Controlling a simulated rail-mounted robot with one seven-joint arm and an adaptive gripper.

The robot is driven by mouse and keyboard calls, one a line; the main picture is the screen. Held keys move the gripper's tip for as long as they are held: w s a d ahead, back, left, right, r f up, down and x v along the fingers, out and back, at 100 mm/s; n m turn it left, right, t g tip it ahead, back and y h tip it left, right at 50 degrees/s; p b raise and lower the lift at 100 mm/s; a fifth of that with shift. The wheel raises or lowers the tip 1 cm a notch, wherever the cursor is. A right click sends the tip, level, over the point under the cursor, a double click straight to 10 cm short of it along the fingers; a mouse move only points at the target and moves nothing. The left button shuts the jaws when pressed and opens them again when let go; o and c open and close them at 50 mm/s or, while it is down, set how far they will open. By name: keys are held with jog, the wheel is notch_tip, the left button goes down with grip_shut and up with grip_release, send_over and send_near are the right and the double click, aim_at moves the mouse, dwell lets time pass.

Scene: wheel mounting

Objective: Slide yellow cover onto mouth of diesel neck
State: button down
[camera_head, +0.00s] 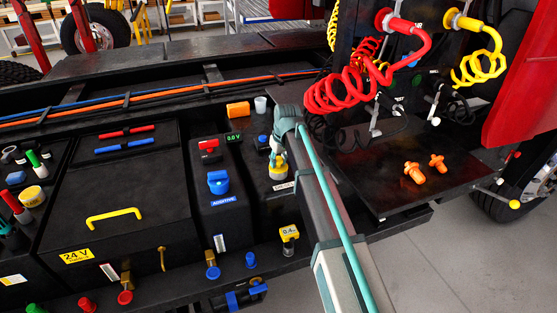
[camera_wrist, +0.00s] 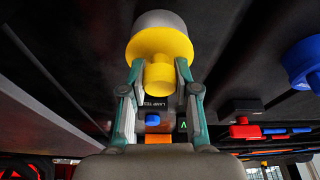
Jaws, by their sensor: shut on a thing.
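The yellow cover (camera_wrist: 160,48) is a wide round cap with a narrower knob. My gripper (camera_wrist: 160,74) has its two fingers closed on that knob. In the wrist view a pale grey cylinder, apparently the diesel neck (camera_wrist: 160,20), lies directly beyond the cover and in line with it. I cannot tell whether the cover is only against its mouth or partly over it. In the head view my gripper (camera_head: 278,155) points down above the black box, with the yellow cover (camera_head: 277,172) under it. My arm and fingers hide part of the cover and neck there.
A small blue button (camera_head: 262,139), an orange block (camera_head: 238,109) and a grey cup (camera_head: 260,104) are behind. Coiled red hose (camera_head: 345,90) hangs to the right.

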jog(key=c, duration=0.8)
grip_release()
jog(key=shift+o, duration=0.2)
jog(key=shift+r, duration=0.1)
jog(key=v, duration=1.2)
